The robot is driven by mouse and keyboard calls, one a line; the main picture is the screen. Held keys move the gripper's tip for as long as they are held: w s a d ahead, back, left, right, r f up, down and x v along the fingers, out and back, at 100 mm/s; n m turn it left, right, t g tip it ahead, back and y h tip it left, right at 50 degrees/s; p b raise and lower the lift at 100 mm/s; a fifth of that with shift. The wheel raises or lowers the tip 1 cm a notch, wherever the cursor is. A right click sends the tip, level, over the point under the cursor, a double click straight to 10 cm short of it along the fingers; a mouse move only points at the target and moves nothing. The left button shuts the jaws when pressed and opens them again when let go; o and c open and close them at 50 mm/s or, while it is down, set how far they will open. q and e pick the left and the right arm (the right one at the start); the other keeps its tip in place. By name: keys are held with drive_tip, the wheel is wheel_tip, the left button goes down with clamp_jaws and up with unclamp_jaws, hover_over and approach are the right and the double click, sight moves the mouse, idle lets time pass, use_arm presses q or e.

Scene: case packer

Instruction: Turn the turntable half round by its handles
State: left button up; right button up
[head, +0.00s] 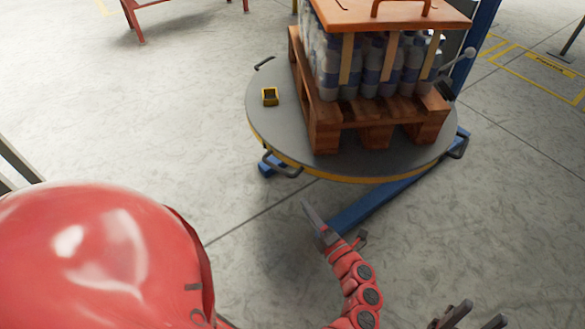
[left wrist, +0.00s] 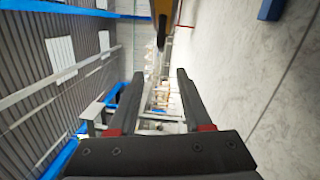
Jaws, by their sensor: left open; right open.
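The turntable (head: 270,120) is a grey round disc with a yellow rim. Dark handles stick out at its front left (head: 281,168), right (head: 459,146) and back left (head: 264,63). My left gripper (head: 334,221) is open and empty, in front of the near rim, right of the front-left handle and apart from it. In the left wrist view its two fingers (left wrist: 156,80) are spread with nothing between them; a yellow-edged part, seemingly the turntable rim (left wrist: 161,8), shows at the top. My right gripper (head: 482,313) is open and empty at the bottom edge, far from the turntable.
A wooden pallet (head: 323,138) stands on the turntable with bottles (head: 372,82) under an orange-brown top board (head: 345,14). A small yellow-black box (head: 270,96) sits on the disc. Blue beams (head: 375,203) run beneath, and a blue post (head: 478,40) stands behind.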

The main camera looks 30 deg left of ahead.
sight(277, 167)
use_arm(q)
drive_tip(key=b+x, duration=0.2)
drive_tip(key=x, duration=1.5)
drive_tip(key=shift+s+f+b, duration=0.1)
drive_tip(key=shift+f+b, duration=0.05)
drive_tip(key=shift+b, duration=0.25)
clamp_jaws()
idle(0.3)
